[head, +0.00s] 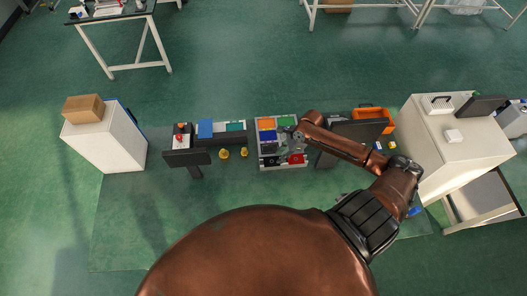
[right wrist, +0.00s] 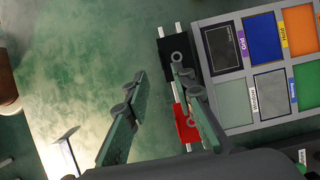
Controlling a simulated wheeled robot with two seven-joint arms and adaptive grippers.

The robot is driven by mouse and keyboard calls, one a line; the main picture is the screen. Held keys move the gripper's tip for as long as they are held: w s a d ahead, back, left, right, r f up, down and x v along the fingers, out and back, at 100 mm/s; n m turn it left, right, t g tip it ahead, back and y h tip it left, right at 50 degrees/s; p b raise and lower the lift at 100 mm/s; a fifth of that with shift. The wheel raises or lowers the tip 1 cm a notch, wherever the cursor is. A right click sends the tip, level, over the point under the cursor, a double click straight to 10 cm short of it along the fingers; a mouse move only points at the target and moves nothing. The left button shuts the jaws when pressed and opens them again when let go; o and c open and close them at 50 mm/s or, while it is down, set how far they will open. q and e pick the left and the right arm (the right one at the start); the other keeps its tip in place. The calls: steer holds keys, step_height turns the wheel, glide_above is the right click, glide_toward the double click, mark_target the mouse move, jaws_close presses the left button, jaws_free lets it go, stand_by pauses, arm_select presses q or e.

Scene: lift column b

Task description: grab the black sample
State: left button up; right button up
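The black sample (right wrist: 173,58) is a dark block with a grey ring on its face. It sits on a pale rod beside the colour tray in the right wrist view. A red sample (right wrist: 184,124) is on the same line below it, partly covered by a finger. My right gripper (right wrist: 158,79) is open, with nothing between its fingers. One fingertip overlaps the lower edge of the black sample in the picture; I cannot tell if they touch. In the head view my right gripper (head: 299,136) is small, over the tray's right side. My left gripper is not in view.
The tray (head: 308,165) has coloured, labelled compartments, including blue (right wrist: 263,39), orange (right wrist: 301,29) and green (right wrist: 307,82). Dark monitor-like panels stand left (head: 187,157) and right of it. White cabinets (head: 103,142) flank the area. Green floor is open behind the tray.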

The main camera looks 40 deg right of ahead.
mark_target(273, 164)
steer(key=shift+w+a+f, duration=0.1)
steer(key=shift+f, duration=0.15)
steer(key=x, duration=0.2)
steer(key=shift+a+f, duration=0.2)
steer(key=x, duration=0.3)
steer(key=shift+w+f, duration=0.25)
steer(key=shift+f, duration=0.05)
steer(key=shift+a+f, duration=0.1)
steer(key=shift+f, duration=0.35)
steer(key=shift+c, duration=1.4)
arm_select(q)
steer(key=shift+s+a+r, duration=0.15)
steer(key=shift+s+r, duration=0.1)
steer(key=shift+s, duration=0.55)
arm_select(e)
jaws_close()
